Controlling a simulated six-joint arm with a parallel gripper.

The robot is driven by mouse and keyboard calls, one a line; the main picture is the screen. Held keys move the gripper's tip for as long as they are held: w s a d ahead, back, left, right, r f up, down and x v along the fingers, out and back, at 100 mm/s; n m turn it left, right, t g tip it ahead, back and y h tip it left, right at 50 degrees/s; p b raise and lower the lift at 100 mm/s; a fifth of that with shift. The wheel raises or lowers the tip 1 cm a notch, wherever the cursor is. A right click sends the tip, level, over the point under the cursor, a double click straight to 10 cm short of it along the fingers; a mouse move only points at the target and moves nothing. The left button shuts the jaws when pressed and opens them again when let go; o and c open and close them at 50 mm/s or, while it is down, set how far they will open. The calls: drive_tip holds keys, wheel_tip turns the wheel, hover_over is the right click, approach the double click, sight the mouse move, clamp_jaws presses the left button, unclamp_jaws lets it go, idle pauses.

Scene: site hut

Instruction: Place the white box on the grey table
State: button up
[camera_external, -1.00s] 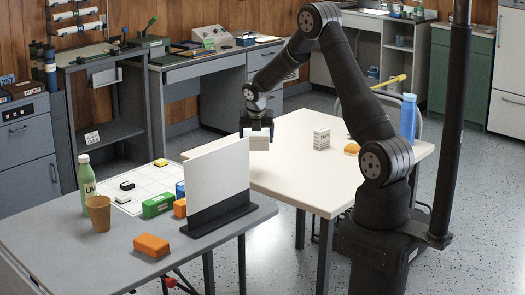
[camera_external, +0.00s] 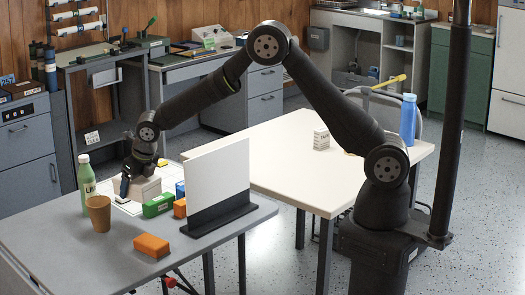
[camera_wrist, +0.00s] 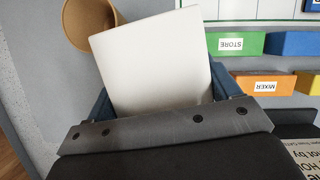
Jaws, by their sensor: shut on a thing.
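The white box (camera_external: 145,188) is between the fingers of my gripper (camera_external: 138,187), over the left part of the grey table (camera_external: 60,240). It fills the middle of the wrist view (camera_wrist: 155,60), with a blue finger on each side of it. My gripper is shut on it.
A green bottle (camera_external: 87,174) stands behind the cup. Orange blocks (camera_external: 152,245) and a blue block (camera_external: 180,189) lie nearby. The grey table's front left is clear.

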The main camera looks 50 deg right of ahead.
drive_tip(key=s+a+n+y, duration=0.15)
drive_tip(key=s+a, duration=0.35)
drive_tip(key=a, duration=0.5)
hover_over(96, 261)
drive_tip(key=s, duration=0.1)
drive_tip(key=shift+n+h, duration=0.25)
drive_tip(key=shift+n, duration=0.2)
drive_tip(key=f, duration=0.6)
drive_tip(key=shift+s+d+f, duration=0.1)
drive_tip(key=shift+d+f, duration=0.25)
drive_tip(key=shift+d, duration=0.05)
drive_tip(key=shift+s+a+f, duration=0.1)
drive_tip(key=shift+a+f, duration=0.05)
drive_tip(key=shift+f, duration=1.95)
drive_tip(key=shift+f, duration=0.1)
drive_tip(key=o, duration=1.1)
drive_tip(key=shift+f, duration=0.1)
